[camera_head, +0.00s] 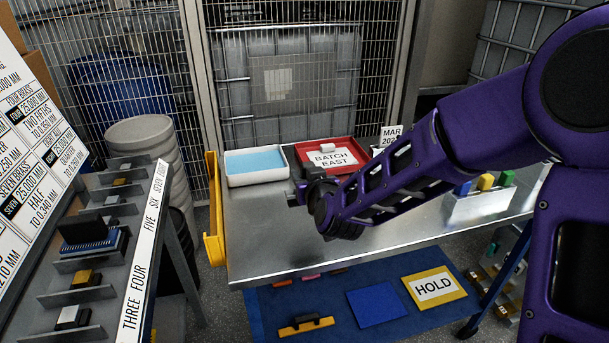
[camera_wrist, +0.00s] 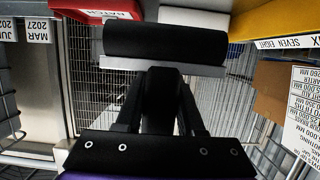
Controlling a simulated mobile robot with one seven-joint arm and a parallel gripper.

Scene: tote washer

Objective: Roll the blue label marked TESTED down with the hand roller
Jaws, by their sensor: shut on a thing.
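My gripper (camera_head: 306,190) is above the metal bench, in front of the red tray. In the wrist view my gripper (camera_wrist: 160,105) has its two dark fingers closed in on a dark handle. Beyond them shows a thick black cylinder with a pale strip along it, which looks like the hand roller (camera_wrist: 165,40). In the head view the held thing is small, dark and partly hidden by my wrist. No blue label with the word TESTED can be read in either view.
On the bench (camera_head: 260,235) are a white tray (camera_head: 257,181) with a light-blue inside and a red tray (camera_head: 344,142) with a BATCH EAST card. A yellow rail (camera_head: 212,215) edges the left. A blue panel (camera_head: 376,303) and yellow HOLD frame (camera_head: 433,287) lie below. The front bench top is clear.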

